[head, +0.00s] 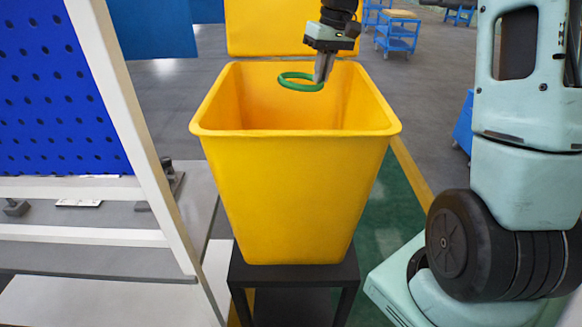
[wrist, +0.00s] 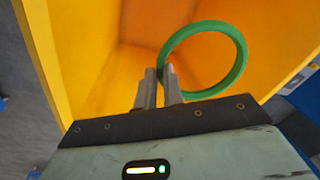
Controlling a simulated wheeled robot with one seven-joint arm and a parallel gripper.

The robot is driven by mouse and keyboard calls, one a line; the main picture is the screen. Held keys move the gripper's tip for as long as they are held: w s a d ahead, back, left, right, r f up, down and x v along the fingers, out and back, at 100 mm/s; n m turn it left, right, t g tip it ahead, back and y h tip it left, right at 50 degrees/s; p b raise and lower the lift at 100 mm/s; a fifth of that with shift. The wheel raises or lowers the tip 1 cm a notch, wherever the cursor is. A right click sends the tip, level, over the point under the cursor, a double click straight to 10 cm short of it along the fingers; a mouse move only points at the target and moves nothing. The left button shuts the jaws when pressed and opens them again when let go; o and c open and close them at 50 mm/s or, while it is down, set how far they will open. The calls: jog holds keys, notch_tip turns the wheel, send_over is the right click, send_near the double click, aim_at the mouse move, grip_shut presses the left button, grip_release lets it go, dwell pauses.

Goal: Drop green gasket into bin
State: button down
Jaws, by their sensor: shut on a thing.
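The green gasket (head: 300,86) is a thin ring. In the head view my gripper (head: 322,78) is shut on its right edge and holds it over the bin's open top. In the wrist view the gasket (wrist: 238,76) sticks out to the right of the fingers, with its left rim at my gripper (wrist: 160,88). The yellow bin (head: 295,190) stands upright with its lid (head: 265,28) open at the back. Its inner walls (wrist: 110,45) fill the wrist view behind the gasket. The bin's bottom is hidden in the head view.
The bin stands on a dark low stand (head: 295,275). A white frame (head: 125,110) with a blue perforated panel (head: 50,85) is at the left. Blue carts (head: 397,35) stand far back at the right. Grey floor lies open behind the bin.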

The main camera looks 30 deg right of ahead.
jog(key=c, duration=1.4)
grip_release()
jog(key=shift+c, duration=0.2)
jog(key=shift+r, duration=0.1)
notch_tip(320, 180, up, 17)
jog(key=s+d+b, duration=0.1)
jog(key=d+b, duration=0.1)
jog(key=shift+s+d+b, duration=0.15)
jog(key=shift+s+b, duration=0.2)
jog(key=shift+s, duration=0.05)
